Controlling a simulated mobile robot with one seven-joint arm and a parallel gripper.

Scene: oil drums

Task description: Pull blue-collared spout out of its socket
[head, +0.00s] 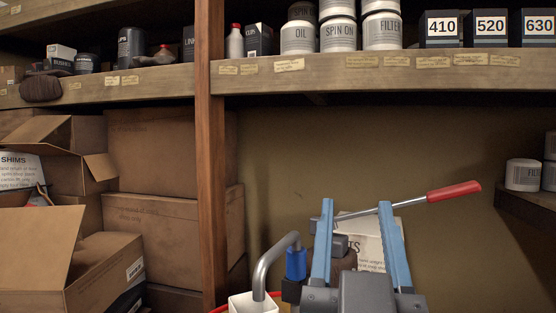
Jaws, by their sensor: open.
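The spout (270,262) is a bent grey metal tube at the bottom centre. A blue collar (296,264) sits around its right end, just above a dark block (291,290) that looks like the socket. The tube's other end bends down into a white open-topped container (252,303). My gripper (356,204) shows two light-blue fingers, spread apart and pointing away from me, with nothing held between them. It is to the right of the spout; its left finger is close to the collar in the picture, with a small gap between.
A grey lever with a red grip (454,191) slants up to the right behind my fingers. A paper sign (366,245) is partly hidden behind them. A wooden post (210,160) and cardboard boxes (165,240) stand left. A loaded shelf (350,80) crosses above.

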